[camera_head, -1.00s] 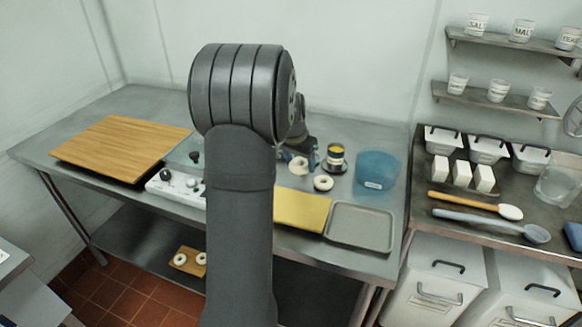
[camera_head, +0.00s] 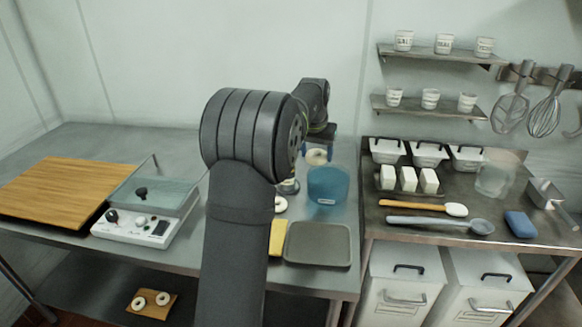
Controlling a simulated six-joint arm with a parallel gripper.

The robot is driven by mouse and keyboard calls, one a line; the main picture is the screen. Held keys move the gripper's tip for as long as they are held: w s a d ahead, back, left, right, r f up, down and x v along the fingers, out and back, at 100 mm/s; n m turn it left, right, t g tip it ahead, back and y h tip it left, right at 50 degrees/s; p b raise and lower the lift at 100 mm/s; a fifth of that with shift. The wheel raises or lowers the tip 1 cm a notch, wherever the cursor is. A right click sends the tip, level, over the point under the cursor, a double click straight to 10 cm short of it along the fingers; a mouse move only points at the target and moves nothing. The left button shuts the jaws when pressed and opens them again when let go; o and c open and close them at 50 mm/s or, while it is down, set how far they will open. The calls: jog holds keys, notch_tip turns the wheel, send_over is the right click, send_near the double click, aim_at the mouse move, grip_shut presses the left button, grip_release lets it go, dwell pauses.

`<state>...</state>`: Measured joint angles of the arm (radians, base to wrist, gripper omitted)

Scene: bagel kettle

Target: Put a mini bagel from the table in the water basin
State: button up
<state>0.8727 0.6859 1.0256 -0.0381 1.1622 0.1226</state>
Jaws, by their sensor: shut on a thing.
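My gripper (camera_head: 318,149) is shut on a pale mini bagel (camera_head: 317,157). It holds the bagel in the air just above the back rim of a blue tub (camera_head: 328,188) in the picture; I cannot tell whether it is directly over the opening. The tub stands on the steel table and has a small label too small to read. Another mini bagel (camera_head: 280,204) lies on the table left of the tub, partly hidden by my arm.
A grey tray (camera_head: 318,244) and a yellow board (camera_head: 277,238) lie in front of the tub. A machine with a clear lid (camera_head: 152,190) and a wooden board (camera_head: 62,188) are at left. A dark-banded cup (camera_head: 288,187) is partly behind my arm. Two bagels sit on the lower shelf board (camera_head: 151,304).

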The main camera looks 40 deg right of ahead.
jog(key=s+d, duration=0.1)
jog(key=d, duration=0.4)
jog(key=shift+a+f, duration=0.15)
jog(key=shift+f, duration=4.65)
jog(key=o, duration=1)
jog(key=shift+o, duration=0.2)
jog(key=v, duration=1.7)
jog(key=shift+r, duration=0.2)
